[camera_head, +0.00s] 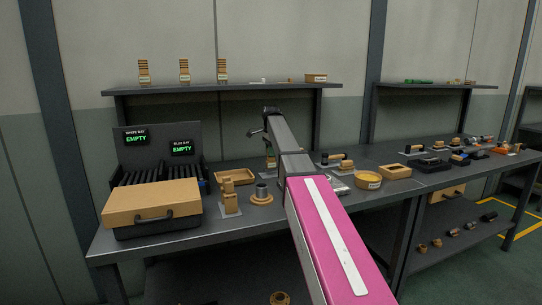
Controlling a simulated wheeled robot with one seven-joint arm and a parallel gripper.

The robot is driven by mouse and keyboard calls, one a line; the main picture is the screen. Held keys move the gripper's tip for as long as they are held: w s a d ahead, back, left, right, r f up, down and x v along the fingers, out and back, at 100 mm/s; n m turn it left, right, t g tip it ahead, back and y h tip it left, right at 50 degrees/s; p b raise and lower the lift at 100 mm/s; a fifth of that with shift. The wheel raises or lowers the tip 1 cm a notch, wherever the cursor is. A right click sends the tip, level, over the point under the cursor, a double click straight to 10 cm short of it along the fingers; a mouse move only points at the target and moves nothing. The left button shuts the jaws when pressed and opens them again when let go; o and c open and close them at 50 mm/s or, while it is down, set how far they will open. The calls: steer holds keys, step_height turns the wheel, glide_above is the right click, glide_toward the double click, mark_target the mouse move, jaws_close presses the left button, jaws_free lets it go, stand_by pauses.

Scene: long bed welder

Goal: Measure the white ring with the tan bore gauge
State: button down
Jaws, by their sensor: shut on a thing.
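My arm reaches from the bottom of the head view over the bench. My gripper (270,152) points down past the wrist at the back of the bench, mostly hidden by my arm. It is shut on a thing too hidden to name. I cannot pick out the white ring or the tan bore gauge with certainty. A tan stepped block (230,196) stands on a grey plate left of my arm. Beside it a grey cylinder (262,190) stands on a round tan base. The display panel (158,146) reads "EMPTY" for both the white bay and the blue bay.
A tan-lidded case (152,201) stands at the bench's front left. A shallow tan tray (235,176) lies behind the block. Right of my arm are a round tan container (370,181), a square tan tray (395,171) and several tools. A shelf (180,90) hangs above.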

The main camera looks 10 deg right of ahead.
steer(key=shift+r, duration=4.1)
